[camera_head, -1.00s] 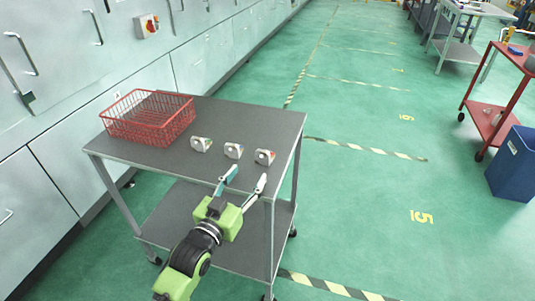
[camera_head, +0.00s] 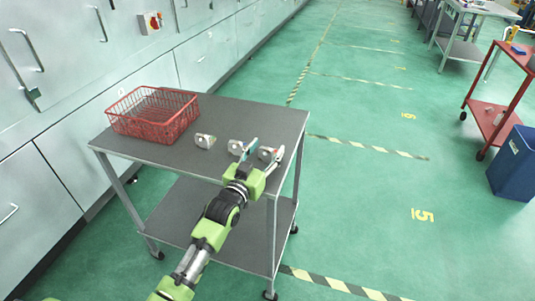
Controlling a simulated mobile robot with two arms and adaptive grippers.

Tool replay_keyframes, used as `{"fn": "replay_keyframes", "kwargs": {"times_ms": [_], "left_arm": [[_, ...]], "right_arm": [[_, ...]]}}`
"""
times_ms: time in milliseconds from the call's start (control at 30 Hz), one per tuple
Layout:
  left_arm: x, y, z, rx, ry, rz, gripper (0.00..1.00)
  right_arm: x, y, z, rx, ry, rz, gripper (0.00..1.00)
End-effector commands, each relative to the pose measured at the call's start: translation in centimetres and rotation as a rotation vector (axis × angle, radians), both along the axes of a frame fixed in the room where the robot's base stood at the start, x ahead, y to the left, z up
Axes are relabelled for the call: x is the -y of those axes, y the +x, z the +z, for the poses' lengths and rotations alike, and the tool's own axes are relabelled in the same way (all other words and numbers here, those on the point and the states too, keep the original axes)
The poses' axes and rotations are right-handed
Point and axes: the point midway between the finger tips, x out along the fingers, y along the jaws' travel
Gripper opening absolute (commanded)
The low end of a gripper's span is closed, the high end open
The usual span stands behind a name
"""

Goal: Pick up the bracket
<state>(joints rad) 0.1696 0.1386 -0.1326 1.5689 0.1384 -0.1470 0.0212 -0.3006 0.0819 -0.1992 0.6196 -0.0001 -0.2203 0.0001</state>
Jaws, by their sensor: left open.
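Three small grey metal brackets stand in a row on the grey cart top: a left one (camera_head: 205,141), a middle one (camera_head: 236,147) and a right one (camera_head: 266,153). My left gripper (camera_head: 264,155) is open over the front right of the cart, with its two fingers on either side of the right bracket. The fingers partly hide that bracket, and I cannot tell whether they touch it. My right gripper is not in view.
A red wire basket (camera_head: 152,115) sits at the back left of the cart (camera_head: 240,112). Grey cabinets (camera_head: 75,105) line the left side. A blue bin (camera_head: 512,165) and a red cart (camera_head: 497,95) stand at the right. The green floor between is clear.

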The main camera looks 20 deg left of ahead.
Motion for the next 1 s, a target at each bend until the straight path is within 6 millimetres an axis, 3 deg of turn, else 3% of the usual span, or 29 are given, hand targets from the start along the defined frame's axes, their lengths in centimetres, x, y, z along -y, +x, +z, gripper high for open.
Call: {"fn": "replay_keyframes", "kwargs": {"times_ms": [133,300,733,1000], "left_arm": [[0.0,0.0,0.0,-0.001,0.000,0.000,0.51],[0.0,-0.1,0.0,-0.001,0.000,0.000,0.08],[0.0,0.0,0.4,0.000,0.000,0.000,0.08],[-0.3,-0.6,3.9,0.002,0.001,0.000,0.08]], "right_arm": [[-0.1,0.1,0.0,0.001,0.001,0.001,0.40],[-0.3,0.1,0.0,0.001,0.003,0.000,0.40],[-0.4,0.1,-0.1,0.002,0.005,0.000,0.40],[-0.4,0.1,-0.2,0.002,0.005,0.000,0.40]]}}
